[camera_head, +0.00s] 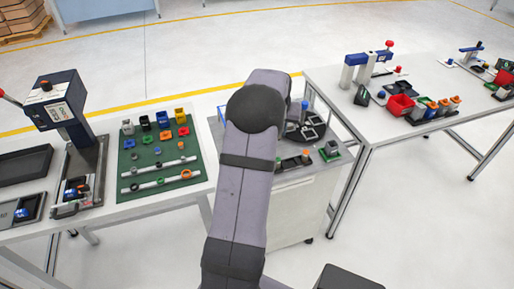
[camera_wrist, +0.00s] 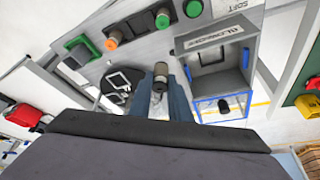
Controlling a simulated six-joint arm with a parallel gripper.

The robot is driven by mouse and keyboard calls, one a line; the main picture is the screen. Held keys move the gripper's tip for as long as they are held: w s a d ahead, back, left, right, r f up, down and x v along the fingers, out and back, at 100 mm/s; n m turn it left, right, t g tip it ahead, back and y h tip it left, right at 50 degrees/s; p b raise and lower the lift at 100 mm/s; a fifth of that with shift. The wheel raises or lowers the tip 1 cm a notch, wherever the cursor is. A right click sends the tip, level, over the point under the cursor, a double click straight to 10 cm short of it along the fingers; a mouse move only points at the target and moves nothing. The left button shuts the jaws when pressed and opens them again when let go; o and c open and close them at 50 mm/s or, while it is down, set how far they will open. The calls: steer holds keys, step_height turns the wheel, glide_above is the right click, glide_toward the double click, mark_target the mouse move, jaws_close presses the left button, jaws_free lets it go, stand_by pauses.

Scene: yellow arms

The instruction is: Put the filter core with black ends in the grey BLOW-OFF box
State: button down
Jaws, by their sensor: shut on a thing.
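My gripper (camera_wrist: 161,92) is shut on a small cylindrical filter core (camera_wrist: 160,72) in the wrist view. The core has a dark end and a tan-grey body; its far end is hidden between the blue fingers. The grey BLOW-OFF box (camera_wrist: 238,76) is just to the right of the core, apart from it. Its label appears upside down and its recess is open. In the head view my arm hides the gripper, the core and most of the box.
Beside the box are a black fixture with a pale frame (camera_wrist: 122,82), orange-topped (camera_wrist: 112,38) and green-topped (camera_wrist: 192,8) parts, and a green-based block (camera_wrist: 78,50). A blue wire frame (camera_wrist: 205,113) adjoins the box, with a black object (camera_wrist: 224,105) showing through it. Benches stand on both sides.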

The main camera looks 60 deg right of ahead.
steer(key=w+a+n+t, duration=0.1)
steer(key=w+n, duration=0.2)
steer(key=w, duration=0.9)
steer(key=shift+s+f+p, duration=0.1)
steer(key=shift+f+p, duration=0.95)
steer(key=shift+f, duration=3.85)
steer(key=shift+f, duration=0.15)
steer(key=c, duration=1.6)
jaws_free()
steer(key=shift+c, duration=0.2)
steer(key=shift+r, duration=0.3)
steer(key=b+v, duration=0.2)
steer(key=v, duration=0.9)
steer(key=shift+s+r+b, duration=0.15)
steer(key=shift+r+b, duration=0.15)
steer(key=shift+r, duration=0.1)
